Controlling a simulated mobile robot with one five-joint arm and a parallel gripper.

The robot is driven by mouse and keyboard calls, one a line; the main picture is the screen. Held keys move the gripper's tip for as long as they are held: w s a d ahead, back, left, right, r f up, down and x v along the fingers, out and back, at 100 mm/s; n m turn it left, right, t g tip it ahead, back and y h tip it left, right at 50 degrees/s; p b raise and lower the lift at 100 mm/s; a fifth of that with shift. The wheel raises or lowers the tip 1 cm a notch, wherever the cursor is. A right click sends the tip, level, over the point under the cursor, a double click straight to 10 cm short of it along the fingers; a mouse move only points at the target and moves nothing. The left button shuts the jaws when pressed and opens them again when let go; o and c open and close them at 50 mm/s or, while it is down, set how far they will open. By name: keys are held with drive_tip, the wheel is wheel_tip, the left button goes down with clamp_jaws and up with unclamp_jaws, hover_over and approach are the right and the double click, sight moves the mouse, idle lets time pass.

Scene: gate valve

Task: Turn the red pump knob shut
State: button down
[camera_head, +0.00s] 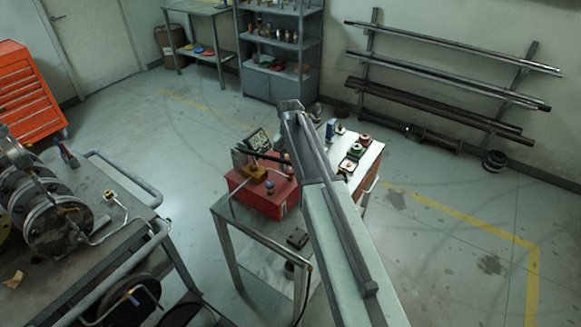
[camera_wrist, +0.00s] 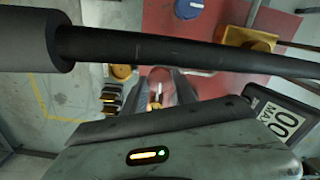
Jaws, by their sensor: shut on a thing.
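The red pump (camera_head: 262,198) sits on a grey metal stand, with a yellow-orange block (camera_head: 257,173), a black handle and a blue knob (camera_head: 269,187) on it. In the wrist view, the red knob (camera_wrist: 162,76) shows small and partly hidden at my gripper's tips (camera_wrist: 158,92). My gripper is shut on it. In the head view my arm hides the gripper.
The pump's black handle (camera_wrist: 200,50) crosses close in the wrist view. A white-topped table (camera_head: 368,160) with coloured knobs stands right. A pipe-laden bench (camera_head: 90,255) is left. Floor between is clear.

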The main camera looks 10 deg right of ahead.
sight(290, 169)
drive_tip(key=m, duration=0.4)
drive_tip(key=shift+m, duration=2.3)
drive_tip(key=c, duration=1)
unclamp_jaws()
wheel_tip(290, 169, up, 8)
drive_tip(key=p, duration=0.8)
drive_tip(key=shift+f, duration=0.1)
